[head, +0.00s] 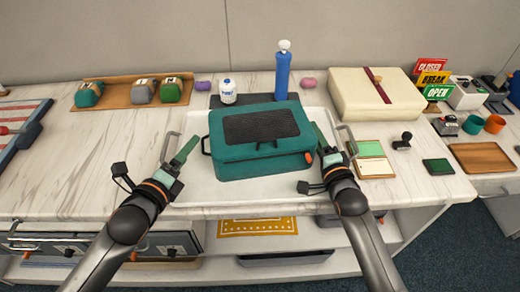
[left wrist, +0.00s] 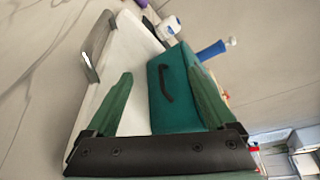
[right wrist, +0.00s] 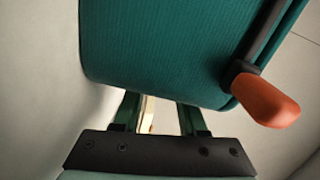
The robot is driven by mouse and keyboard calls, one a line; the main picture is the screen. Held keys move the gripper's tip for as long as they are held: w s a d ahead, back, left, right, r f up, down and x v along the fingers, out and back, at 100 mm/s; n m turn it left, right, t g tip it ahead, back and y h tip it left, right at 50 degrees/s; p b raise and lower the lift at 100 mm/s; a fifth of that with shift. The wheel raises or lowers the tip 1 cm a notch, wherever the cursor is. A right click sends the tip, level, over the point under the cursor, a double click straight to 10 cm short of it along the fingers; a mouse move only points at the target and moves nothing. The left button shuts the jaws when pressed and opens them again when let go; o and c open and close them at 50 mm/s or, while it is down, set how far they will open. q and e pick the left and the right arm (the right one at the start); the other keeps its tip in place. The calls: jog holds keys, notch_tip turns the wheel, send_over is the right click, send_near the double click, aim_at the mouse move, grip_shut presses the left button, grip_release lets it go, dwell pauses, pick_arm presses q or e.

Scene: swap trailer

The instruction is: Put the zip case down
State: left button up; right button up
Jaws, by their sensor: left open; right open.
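The teal zip case (head: 258,140) with a dark top panel sits on the white tray (head: 235,194) in the middle of the counter. My left gripper (head: 186,150) is open and empty, to the left of the case and apart from it. In the left wrist view its fingers (left wrist: 160,105) are spread, with the case (left wrist: 178,88) and its side handle beyond. My right gripper (head: 322,140) is open close beside the case's right side. In the right wrist view the case (right wrist: 160,45) and its orange zip pull (right wrist: 265,100) fill the top, partly hiding the fingertips.
A blue bottle (head: 282,75) and a white bottle (head: 228,92) stand behind the tray. A cream box (head: 375,97) is at the back right, with a green notepad (head: 372,158) before it.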

pick_arm(q)
jog(key=shift+a, duration=0.1)
pick_arm(e)
jog(key=o, duration=0.4)
jog(key=shift+r, duration=0.1)
notch_tip(320, 180, up, 10)
dwell(0.6)
jog(key=shift+d, duration=0.1)
pick_arm(q)
jog(key=shift+r+p, duration=0.35)
jog(key=shift+p, duration=0.05)
jog(key=shift+r+p, duration=0.4)
pick_arm(e)
jog(key=shift+w+d, duration=0.1)
jog(key=shift+d, duration=2.85)
pick_arm(q)
jog(key=shift+s, duration=0.1)
